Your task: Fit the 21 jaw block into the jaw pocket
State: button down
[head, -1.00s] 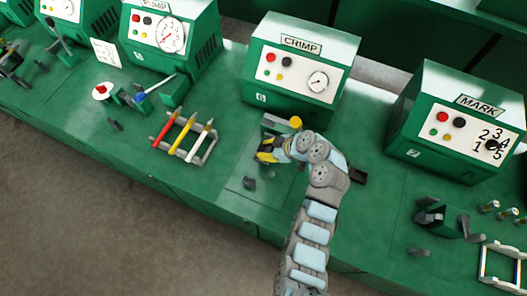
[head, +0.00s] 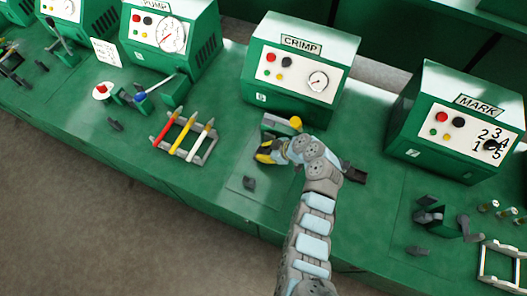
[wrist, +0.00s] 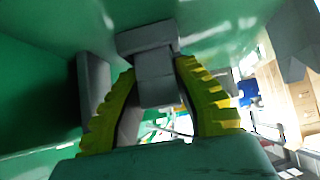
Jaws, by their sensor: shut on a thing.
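My gripper (wrist: 157,70) has yellow ribbed fingers and is shut on a grey jaw block (wrist: 154,88). No number on the block is readable. In the head view my gripper (head: 266,153) is low over the bench in front of the CRIMP machine, beside a green and grey fixture with a yellow knob (head: 295,122). My fingers and wrist hide the block there. In the wrist view the block's far end meets or overlaps a wider grey piece (wrist: 146,38). I cannot tell whether the two touch, and I cannot make out the jaw pocket clearly.
The CRIMP machine (head: 300,62) stands behind my gripper. A rack with red, yellow and white handles (head: 184,137) is to the left. A dark piece (head: 355,175) lies right of my wrist.

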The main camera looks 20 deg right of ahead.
jog(key=shift+f, duration=0.1)
jog(key=c, duration=0.9)
grip_release()
jog(key=shift+c, duration=0.2)
jog(key=b+v, duration=0.1)
jog(key=v, duration=1.1)
